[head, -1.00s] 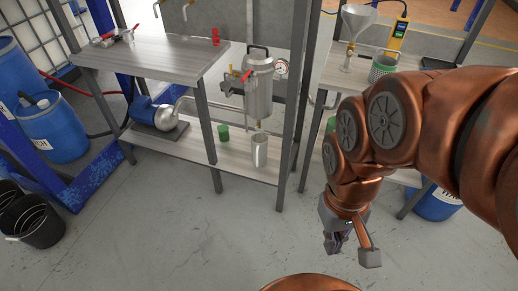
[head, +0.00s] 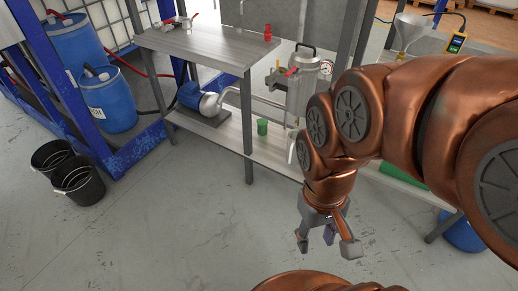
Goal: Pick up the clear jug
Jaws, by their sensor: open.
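A pale grey, see-through-looking cylindrical vessel (head: 291,148), which may be the clear jug, stands on the lower shelf (head: 228,138) below the steel filter housing (head: 301,92). My arm hides its right side, and I cannot make out a handle or spout. My gripper (head: 327,246) is open and empty, pointing down over the floor in front of the shelf. It is apart from the vessel, nearer to me and slightly right of it.
A green cup (head: 262,127) stands left of the vessel. A blue pump (head: 190,94) sits further left on the shelf. A rack post (head: 247,130) rises in front. Black buckets (head: 80,184) stand at left. The front floor is clear.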

